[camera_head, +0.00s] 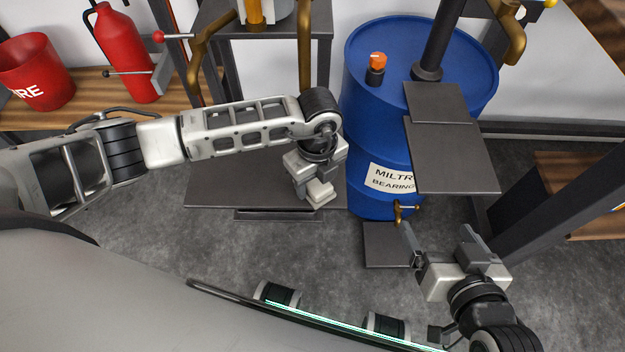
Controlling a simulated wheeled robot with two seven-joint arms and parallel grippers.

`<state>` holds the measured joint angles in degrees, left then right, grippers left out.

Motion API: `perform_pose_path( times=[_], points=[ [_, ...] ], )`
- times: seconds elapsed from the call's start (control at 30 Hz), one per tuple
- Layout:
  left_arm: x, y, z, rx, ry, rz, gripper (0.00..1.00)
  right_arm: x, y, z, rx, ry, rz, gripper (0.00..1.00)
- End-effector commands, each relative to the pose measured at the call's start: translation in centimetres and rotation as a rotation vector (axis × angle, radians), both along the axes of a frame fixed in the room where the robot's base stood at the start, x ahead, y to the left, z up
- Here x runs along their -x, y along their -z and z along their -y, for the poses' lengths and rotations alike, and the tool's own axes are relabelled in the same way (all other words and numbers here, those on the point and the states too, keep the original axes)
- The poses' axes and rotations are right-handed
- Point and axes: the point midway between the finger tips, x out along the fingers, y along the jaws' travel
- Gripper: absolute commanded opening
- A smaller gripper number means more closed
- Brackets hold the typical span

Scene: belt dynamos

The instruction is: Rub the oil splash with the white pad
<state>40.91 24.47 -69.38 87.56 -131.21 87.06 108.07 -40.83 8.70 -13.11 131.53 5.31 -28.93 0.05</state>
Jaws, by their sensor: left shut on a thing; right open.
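My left gripper (312,182) points down over a dark flat plate, left of the blue drum. It is shut on a small pale block, which looks like the white pad (321,193); the fingers are hard to make out around it. I cannot tell whether the pad touches the plate. I cannot make out the oil splash; the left arm and gripper cover part of the plate. My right gripper (438,236) is open and empty at the lower right, its fingers spread apart below the drum's tap.
The dark plate (230,180) lies low beside the blue drum (365,120), which has a brass tap (404,211) and an orange-capped item (377,62) on top. Grey plates (455,160) stand before the drum. A red extinguisher (125,50) and red bucket (35,70) are at left.

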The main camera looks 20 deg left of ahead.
Motion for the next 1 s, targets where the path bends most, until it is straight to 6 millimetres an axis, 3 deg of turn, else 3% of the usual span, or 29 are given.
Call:
perform_pose_path(
  times=[0.03,1.0],
  points=[
    [-5.7,-1.9,-3.5,0.017,-0.173,0.049,0.13,0.0,-0.3,0.0,0.000,0.000,0.000,0.88],
    [-0.1,-2.4,-2.3,0.013,-0.185,0.048,0.13,0.2,-5.4,0.0,-0.001,-0.001,-0.001,0.88]
  ],
)
